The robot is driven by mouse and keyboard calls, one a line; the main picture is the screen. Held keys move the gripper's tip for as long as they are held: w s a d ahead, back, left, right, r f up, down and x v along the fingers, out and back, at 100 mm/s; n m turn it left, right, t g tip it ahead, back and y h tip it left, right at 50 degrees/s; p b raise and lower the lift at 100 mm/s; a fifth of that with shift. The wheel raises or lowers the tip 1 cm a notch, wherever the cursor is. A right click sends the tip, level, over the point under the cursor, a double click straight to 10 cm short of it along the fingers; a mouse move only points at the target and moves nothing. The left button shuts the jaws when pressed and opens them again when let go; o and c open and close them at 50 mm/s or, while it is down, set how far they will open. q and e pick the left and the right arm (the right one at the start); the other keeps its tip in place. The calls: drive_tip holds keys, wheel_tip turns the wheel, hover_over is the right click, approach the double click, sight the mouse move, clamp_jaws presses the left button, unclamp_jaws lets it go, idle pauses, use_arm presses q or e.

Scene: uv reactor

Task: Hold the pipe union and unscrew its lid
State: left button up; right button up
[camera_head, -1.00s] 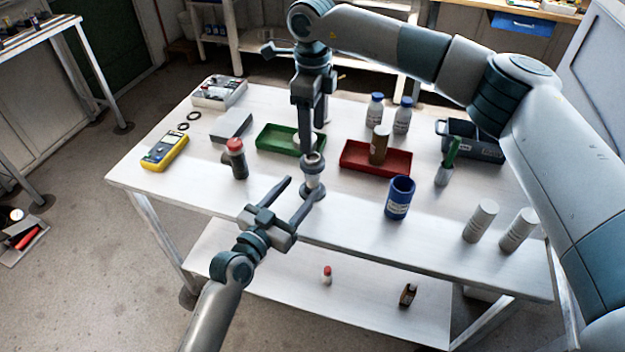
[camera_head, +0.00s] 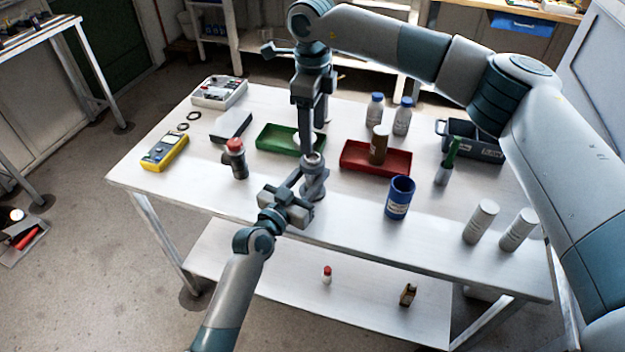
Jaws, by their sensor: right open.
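The pipe union (camera_head: 314,187) is a small grey metal fitting with a wider ring at its top and a round foot. It stands upright near the front edge of the table, in front of the green tray. My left gripper (camera_head: 306,184) is at the union from the front left, with its fingers at the body; part of them is hidden, so I cannot tell whether they grip it. My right gripper (camera_head: 311,134) points straight down just above and behind the union's top ring. Its jaws are open, and it partly hides the green tray.
The green tray (camera_head: 268,138) and red tray (camera_head: 352,164) lie behind. A blue cup (camera_head: 400,197) stands right of the union, a red-capped dark fitting (camera_head: 236,163) left. Several bottles and a grey bin (camera_head: 480,149) crowd the right. The front left tabletop is clear.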

use_arm(q)
clamp_jaws()
